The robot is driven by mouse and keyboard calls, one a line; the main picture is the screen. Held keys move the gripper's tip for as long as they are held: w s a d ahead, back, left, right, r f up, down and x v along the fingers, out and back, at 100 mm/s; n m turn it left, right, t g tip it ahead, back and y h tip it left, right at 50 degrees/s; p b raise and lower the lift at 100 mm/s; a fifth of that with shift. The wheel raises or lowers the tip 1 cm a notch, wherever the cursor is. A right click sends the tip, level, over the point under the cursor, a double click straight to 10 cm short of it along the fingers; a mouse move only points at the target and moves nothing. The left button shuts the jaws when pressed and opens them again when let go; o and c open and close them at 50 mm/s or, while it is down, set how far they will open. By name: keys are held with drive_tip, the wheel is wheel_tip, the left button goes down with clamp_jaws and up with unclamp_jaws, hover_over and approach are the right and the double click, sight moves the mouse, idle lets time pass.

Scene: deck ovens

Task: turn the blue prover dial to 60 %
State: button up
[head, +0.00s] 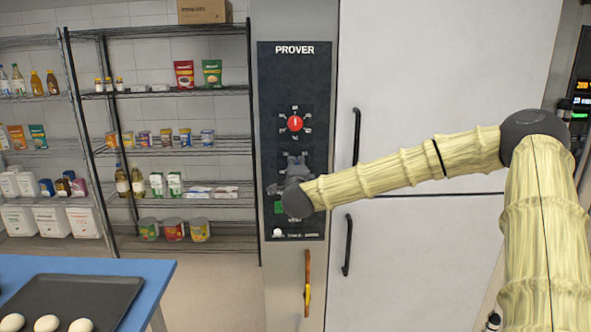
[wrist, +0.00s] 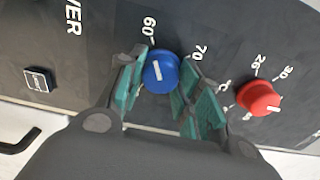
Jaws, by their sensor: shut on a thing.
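The blue prover dial (wrist: 160,73) sits between the two teal-padded fingers of my gripper (wrist: 164,62) in the wrist view. My gripper is shut on it. The white mark on the dial points roughly toward the printed 60, with 70 printed off to its right. In the head view my gripper (head: 293,168) is at the dark prover panel (head: 266,92), below the red dial, and hides the blue dial.
The red dial (head: 295,123) is close by on the same panel and also shows in the wrist view (wrist: 258,98). A tall white door with dark handles (head: 356,137) is right of the panel. Shelves stand left, and a blue table (head: 150,278) with a dark tray is at lower left.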

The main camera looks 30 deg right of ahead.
drive_tip(key=shift+w+d+r, duration=0.1)
drive_tip(key=shift+d+r, duration=0.05)
drive_tip(key=shift+r, duration=0.3)
drive_tip(key=o, duration=0.8)
drive_tip(key=shift+o, duration=1.1)
drive_tip(key=shift+w+f, duration=0.1)
drive_tip(key=shift+f, duration=0.3)
drive_tip(key=v, duration=1.1)
drive_tip(key=shift+s+a, duration=0.25)
drive_tip(key=shift+s, duration=0.1)
drive_tip(key=shift+f, duration=0.1)
